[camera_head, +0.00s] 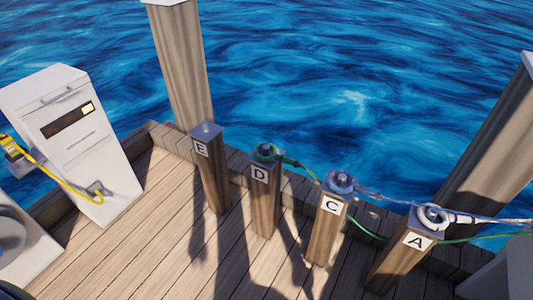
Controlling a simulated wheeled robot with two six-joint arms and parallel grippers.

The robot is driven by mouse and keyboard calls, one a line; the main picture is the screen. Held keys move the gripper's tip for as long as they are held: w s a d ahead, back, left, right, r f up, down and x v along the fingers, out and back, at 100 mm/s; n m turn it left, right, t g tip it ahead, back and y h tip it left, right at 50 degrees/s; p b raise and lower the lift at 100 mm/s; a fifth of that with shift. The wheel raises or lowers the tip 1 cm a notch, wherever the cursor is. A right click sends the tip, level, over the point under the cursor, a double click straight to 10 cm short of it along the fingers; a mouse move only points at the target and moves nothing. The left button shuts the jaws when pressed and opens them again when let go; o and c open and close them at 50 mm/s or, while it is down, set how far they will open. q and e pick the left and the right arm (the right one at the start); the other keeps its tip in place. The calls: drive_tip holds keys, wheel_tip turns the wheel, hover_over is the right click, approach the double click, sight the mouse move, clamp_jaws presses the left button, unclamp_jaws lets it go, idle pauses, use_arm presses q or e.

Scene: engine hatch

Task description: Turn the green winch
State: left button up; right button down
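No winch that is plainly green shows. A green rope loops around the dark top of the wooden post marked D (264,195) and runs right, past the post marked C (326,220), towards the post marked A (402,252). The green loop (266,152) sits on top of post D. A grey-blue round fitting (341,181) caps post C, and a pale rope coil (434,216) lies on post A. Neither of my grippers is in view.
The post marked E (210,170) has a bare top. A white dispenser (75,140) with a yellow hose and nozzle stands at left. Two tall pilings (182,65) (490,150) rise at the dock's edge, with water beyond. Planks (150,230) left of the posts are clear.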

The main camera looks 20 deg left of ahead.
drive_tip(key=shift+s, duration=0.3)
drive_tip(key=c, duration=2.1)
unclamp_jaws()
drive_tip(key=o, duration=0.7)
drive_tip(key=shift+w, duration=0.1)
